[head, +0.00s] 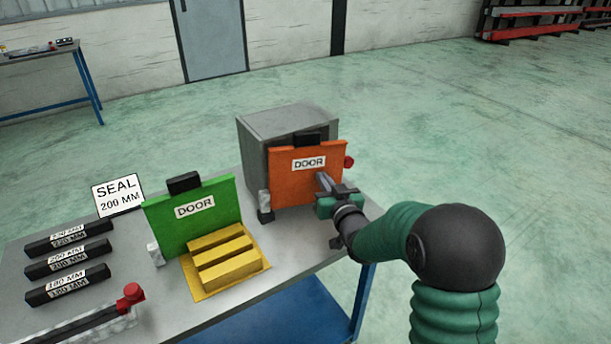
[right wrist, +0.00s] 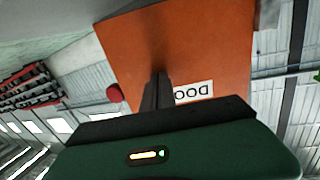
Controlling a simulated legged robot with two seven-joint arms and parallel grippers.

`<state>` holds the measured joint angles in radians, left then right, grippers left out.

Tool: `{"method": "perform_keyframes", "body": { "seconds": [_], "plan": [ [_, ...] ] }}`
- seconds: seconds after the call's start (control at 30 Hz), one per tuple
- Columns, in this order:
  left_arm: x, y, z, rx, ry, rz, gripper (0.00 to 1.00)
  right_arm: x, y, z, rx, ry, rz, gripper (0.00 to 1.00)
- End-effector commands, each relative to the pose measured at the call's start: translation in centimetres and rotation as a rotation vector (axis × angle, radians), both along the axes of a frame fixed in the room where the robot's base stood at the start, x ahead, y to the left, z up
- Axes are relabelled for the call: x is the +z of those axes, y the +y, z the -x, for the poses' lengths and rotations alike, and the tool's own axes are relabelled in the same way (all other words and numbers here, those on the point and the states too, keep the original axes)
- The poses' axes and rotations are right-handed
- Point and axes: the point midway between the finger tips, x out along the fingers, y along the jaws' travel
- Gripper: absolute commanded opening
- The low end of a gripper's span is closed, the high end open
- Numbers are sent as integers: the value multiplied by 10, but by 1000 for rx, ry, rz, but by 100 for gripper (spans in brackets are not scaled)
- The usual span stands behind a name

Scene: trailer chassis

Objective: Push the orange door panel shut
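The orange door panel (head: 290,182), labelled DOOR, stands upright at the front of a grey box (head: 285,122) on the table. Its right edge sticks out past the box, and a dark gap shows above it, so it looks slightly ajar. My right gripper (head: 323,181) is at the panel's front, right of centre, with its fingers together and nothing between them. In the right wrist view the panel (right wrist: 200,45) fills the middle, and the fingertips (right wrist: 158,78) point at it beside the label. They look at or very near its surface; contact is not certain. My left gripper is out of view.
A green door panel (head: 222,222) and a yellow block (head: 228,266) stand left of the box. Several black labelled bars (head: 68,262), a SEAL sign (head: 118,196) and a red knob (head: 131,291) are farther left. A red knob (head: 349,162) sits at the orange panel's right edge.

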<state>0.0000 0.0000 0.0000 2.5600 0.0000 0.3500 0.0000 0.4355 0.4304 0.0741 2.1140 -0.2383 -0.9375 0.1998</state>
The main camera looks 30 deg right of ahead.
Motion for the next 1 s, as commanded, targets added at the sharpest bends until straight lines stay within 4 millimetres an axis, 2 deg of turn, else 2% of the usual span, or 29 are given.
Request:
{"method": "perform_keyframes", "body": {
  "seconds": [0.37,0.8,1.0],
  "plan": [
    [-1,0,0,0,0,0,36,-1,0,-4,0,3,-1,0],
    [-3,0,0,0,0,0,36,0,-3,37,-1,0,1,0],
    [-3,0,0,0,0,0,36,0,-4,45,-1,-1,1,0]
  ]
}}
